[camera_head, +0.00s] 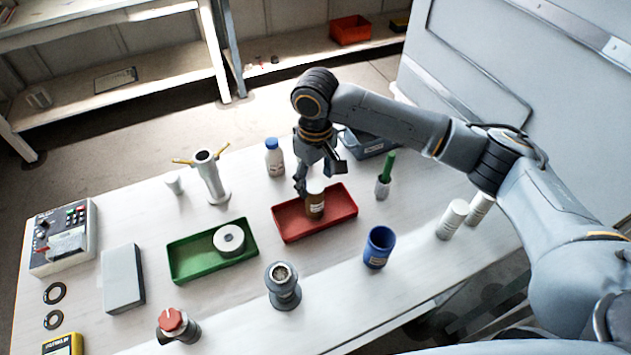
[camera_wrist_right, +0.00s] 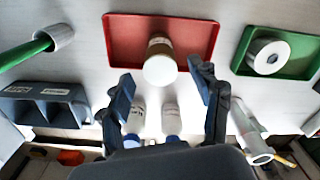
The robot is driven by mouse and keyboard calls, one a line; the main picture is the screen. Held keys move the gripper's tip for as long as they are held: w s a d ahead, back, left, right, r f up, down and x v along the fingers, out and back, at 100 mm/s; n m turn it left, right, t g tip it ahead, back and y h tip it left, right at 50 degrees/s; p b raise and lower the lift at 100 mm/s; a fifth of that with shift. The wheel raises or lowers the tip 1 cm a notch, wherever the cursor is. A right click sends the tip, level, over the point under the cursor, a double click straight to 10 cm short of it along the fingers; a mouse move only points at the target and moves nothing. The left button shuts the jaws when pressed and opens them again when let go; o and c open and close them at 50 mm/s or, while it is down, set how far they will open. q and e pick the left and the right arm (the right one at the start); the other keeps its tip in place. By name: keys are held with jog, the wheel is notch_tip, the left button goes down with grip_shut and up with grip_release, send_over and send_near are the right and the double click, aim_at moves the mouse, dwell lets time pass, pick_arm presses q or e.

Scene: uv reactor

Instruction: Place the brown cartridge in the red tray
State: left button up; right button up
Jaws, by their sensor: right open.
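The red tray (camera_head: 340,215) lies on the white table in the head view; it also shows at the top of the wrist view (camera_wrist_right: 195,35). The brown cartridge (camera_head: 315,206), with a pale cap, stands upright in the tray, left of its middle. In the wrist view the cartridge (camera_wrist_right: 159,60) stands in the tray with its pale end towards the camera. My right gripper (camera_head: 318,178) is just above and behind the cartridge. Its fingers (camera_wrist_right: 163,82) are spread apart, with nothing between them touching. My left gripper is not in view.
A green tray (camera_head: 180,262) with a white ring (camera_head: 229,240) is at left. A blue cup (camera_head: 378,247), a grey fitting (camera_head: 283,286) and a green-handled tool (camera_head: 385,176) stand near the red tray. A white bottle (camera_head: 274,158) and a blue-grey bin (camera_head: 368,146) are behind.

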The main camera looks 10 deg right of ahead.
notch_tip(320, 180, up, 11)
jog(key=b, duration=0.2)
jog(key=shift+f, duration=0.15)
